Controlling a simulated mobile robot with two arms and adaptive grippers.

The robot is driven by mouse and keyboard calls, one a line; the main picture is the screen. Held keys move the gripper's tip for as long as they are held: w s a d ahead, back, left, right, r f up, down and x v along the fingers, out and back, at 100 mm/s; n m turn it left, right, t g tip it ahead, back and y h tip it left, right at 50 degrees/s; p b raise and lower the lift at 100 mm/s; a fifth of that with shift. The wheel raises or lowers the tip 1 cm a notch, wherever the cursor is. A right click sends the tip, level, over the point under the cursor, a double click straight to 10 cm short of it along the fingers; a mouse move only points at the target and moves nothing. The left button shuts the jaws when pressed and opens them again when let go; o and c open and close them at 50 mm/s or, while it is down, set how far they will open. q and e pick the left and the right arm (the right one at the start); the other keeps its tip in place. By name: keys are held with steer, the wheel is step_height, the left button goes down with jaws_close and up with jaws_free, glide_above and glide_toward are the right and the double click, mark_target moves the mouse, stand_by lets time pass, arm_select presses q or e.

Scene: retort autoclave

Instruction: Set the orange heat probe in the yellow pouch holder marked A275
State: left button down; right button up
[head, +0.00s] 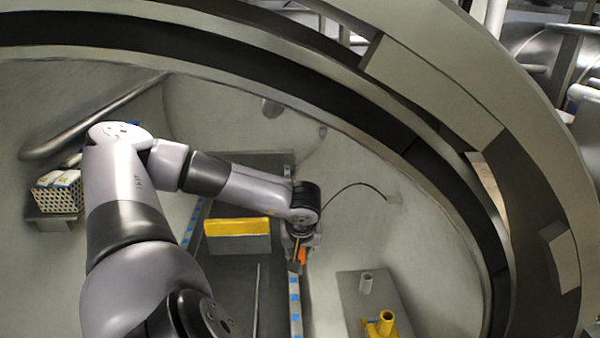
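My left gripper (297,262) points down beside a narrow rail with blue marks, near the middle of the head view. The orange heat probe (303,255) shows as a small orange patch at its fingers, which appear closed on it; the wrist hides part of both. A thin black cable (352,186) arcs from behind the wrist to the vessel wall. A yellow holder (238,227) with a grey front stands left of the gripper, apart from it. I cannot read any A275 mark on it. My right gripper is out of view.
A white perforated rack (57,193) stands at the far left. The round vessel rim (440,165) arches over the workspace. A thin rod (257,295) stands below the yellow holder.

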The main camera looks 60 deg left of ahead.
arm_select(q)
steer(key=shift+r+p, duration=2.1)
steer(key=shift+r, duration=1.35)
